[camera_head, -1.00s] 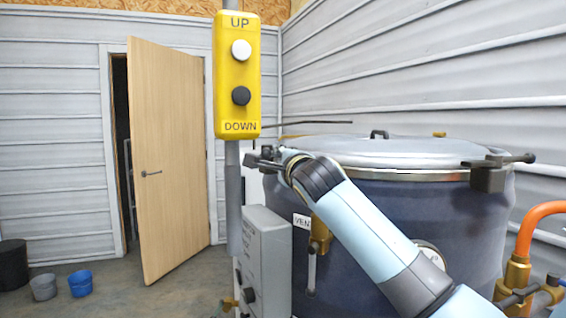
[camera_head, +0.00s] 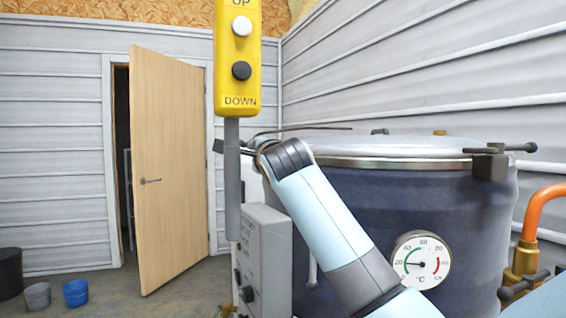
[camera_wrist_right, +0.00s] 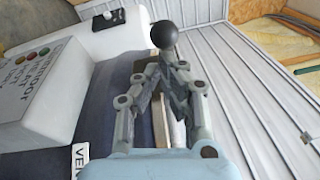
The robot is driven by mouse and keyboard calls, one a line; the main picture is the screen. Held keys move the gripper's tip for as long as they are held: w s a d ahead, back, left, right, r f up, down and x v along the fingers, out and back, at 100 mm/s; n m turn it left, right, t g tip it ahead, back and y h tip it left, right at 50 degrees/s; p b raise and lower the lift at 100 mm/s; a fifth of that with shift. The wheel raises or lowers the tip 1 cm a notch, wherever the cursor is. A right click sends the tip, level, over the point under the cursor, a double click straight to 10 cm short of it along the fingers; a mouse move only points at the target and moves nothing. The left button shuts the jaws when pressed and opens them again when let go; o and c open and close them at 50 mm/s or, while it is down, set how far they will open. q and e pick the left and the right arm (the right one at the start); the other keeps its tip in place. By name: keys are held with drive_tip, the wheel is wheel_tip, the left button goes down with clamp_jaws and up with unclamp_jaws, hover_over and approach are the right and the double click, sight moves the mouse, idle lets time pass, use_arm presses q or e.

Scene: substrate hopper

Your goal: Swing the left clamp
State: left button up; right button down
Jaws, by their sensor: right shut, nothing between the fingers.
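The hopper's left clamp shows as a dark handle (camera_head: 218,146) at the left of the lid in the head view, partly behind the pendant's pole and my right gripper. Its black ball knob (camera_wrist_right: 164,34) shows in the wrist view just past the fingertips, with its stem close to them. My right gripper (camera_head: 254,147) is at the lid's left edge, small and partly hidden in the head view. In the wrist view its fingers (camera_wrist_right: 168,68) are drawn together, with nothing clearly gripped. Whether they touch the handle I cannot tell. My left gripper is not in view.
The dark blue hopper (camera_head: 345,210) has a grey lid (camera_head: 390,145), a right clamp (camera_head: 490,162) and a temperature dial (camera_head: 421,262). The yellow pendant (camera_head: 238,55) and a grey control box (camera_head: 262,250) stand close to my right arm. An orange pipe (camera_head: 540,212) is at right.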

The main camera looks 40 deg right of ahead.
drive_tip(key=shift+w+a+b, duration=0.75)
drive_tip(key=shift+w+b, duration=0.1)
